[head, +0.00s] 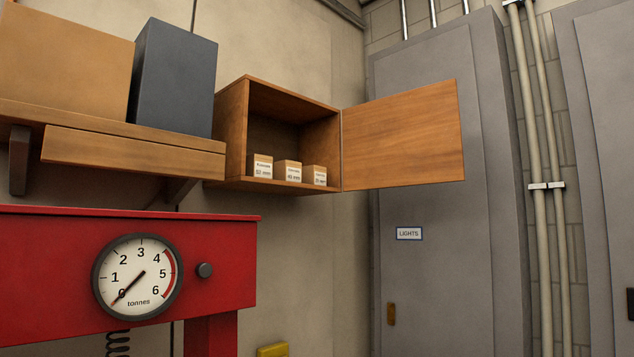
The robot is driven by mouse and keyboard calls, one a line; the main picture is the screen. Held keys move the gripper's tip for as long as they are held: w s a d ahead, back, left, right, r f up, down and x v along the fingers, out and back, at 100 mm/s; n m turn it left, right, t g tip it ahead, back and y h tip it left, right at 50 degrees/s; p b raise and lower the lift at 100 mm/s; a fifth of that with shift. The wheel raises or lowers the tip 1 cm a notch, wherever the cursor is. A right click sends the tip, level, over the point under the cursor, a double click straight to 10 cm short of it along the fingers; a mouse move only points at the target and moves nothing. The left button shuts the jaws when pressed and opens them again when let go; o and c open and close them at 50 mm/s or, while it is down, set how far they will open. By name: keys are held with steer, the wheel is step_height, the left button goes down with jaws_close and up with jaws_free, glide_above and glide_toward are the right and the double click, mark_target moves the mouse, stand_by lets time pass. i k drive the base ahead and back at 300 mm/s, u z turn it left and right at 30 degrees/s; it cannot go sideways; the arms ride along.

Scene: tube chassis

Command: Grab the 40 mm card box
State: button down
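Three small card boxes stand in a row on the floor of an open wooden wall cabinet (233,130). The middle box (288,171) has a white label that seems to read 40 mm, though the print is small. The left box (260,166) has a label that looks like 50 mm. The label on the right box (315,176) is too small to read surely. The boxes stand upright, close together, near the cabinet's front edge. My gripper is not in view.
The cabinet door (403,135) stands wide open to the right. A wooden shelf (130,150) left of the cabinet holds a tan box (65,60) and a dark grey box (173,80). A red press frame (40,260) with a gauge (138,278) stands below. A grey metal cabinet (430,270) is at right.

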mark_target(287, 170)
steer(key=k, duration=1.1)
steer(key=z, duration=0.75)
steer(key=i, duration=0.85)
steer(key=u, duration=0.55)
steer(key=i, duration=0.6)
steer(key=u, duration=0.65)
